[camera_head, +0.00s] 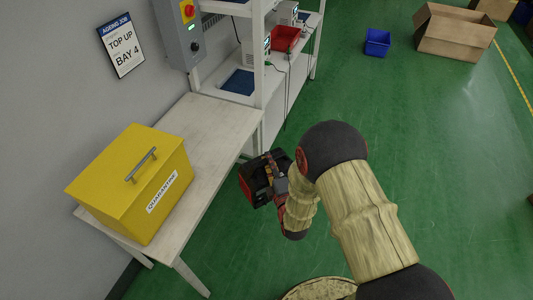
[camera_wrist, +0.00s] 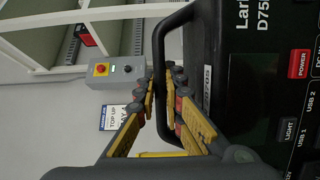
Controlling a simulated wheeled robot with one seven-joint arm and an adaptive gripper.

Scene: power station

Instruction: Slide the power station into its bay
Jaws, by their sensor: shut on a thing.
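The power station (camera_head: 256,181) is a black and red case, partly hidden by my gripper and arm in the head view. It hangs over the green floor, just right of the white table. In the wrist view its dark front panel (camera_wrist: 268,95) fills the right side, with "POWER", "LIGHT" and "USB" labels. My gripper (camera_wrist: 163,110) is shut on its black carry handle (camera_wrist: 176,28). The white shelf rack (camera_head: 262,75) has bays, one with a bare blue mat (camera_head: 238,82). No bay number is readable on the rack.
A yellow "QUARANTINE" box (camera_head: 135,180) stands on the white table (camera_head: 215,122). A wall sign (camera_head: 121,45) reads "TOP UP BAY 4". A grey control box (camera_head: 181,32) hangs beside the rack. A red bin (camera_head: 285,38) sits in the rack.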

